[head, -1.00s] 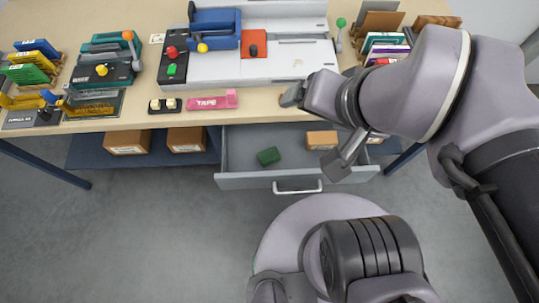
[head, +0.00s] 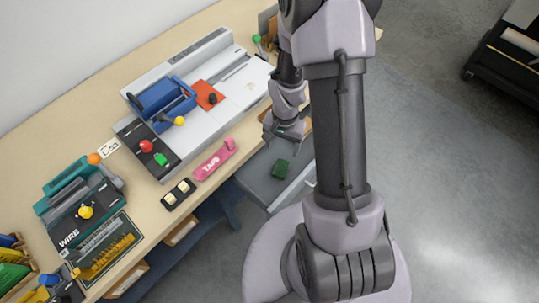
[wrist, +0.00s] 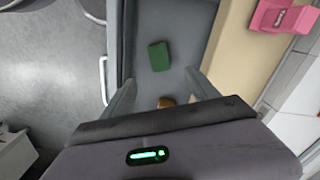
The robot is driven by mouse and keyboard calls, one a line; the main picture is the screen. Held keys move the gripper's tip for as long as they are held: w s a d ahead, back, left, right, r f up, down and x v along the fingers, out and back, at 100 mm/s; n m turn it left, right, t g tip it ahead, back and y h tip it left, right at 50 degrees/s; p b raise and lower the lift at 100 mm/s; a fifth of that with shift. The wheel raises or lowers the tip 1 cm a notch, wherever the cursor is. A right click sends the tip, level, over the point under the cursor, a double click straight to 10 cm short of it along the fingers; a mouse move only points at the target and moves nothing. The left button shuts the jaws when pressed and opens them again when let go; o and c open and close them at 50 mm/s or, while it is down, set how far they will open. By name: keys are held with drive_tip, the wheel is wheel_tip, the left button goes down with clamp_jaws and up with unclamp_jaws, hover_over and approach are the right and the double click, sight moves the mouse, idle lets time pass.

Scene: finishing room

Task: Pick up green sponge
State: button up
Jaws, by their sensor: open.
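The green sponge (head: 280,169) lies on the grey bottom of the open drawer (head: 259,184) under the bench. In the wrist view the sponge (wrist: 159,56) sits above and between my two fingers, apart from them. My gripper (head: 283,150) is open and empty, pointing down above the drawer beside the sponge. The gripper (wrist: 165,98) also shows in the wrist view with its fingers spread. A brown box (wrist: 166,102) in the drawer is partly hidden by my gripper.
The bench top (head: 216,134) edge runs close beside the drawer. A pink tape dispenser (head: 215,160) lies near that edge. A cutting machine (head: 215,90) and a wire binder (head: 85,210) stand on the bench. The floor at right is clear up to a dark cart (head: 505,55).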

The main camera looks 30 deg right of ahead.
drive_tip(key=b, duration=0.3)
hover_over(281, 168)
drive_tip(key=f, duration=1)
drive_tip(key=shift+w+d, duration=0.15)
drive_tip(key=shift+w, duration=0.05)
wheel_tip(281, 168, down, 5)
drive_tip(key=shift+s+f+b, duration=0.15)
drive_tip(key=shift+b, duration=1.1)
clamp_jaws()
wheel_tip(281, 168, up, 10)
drive_tip(key=p, duration=0.4)
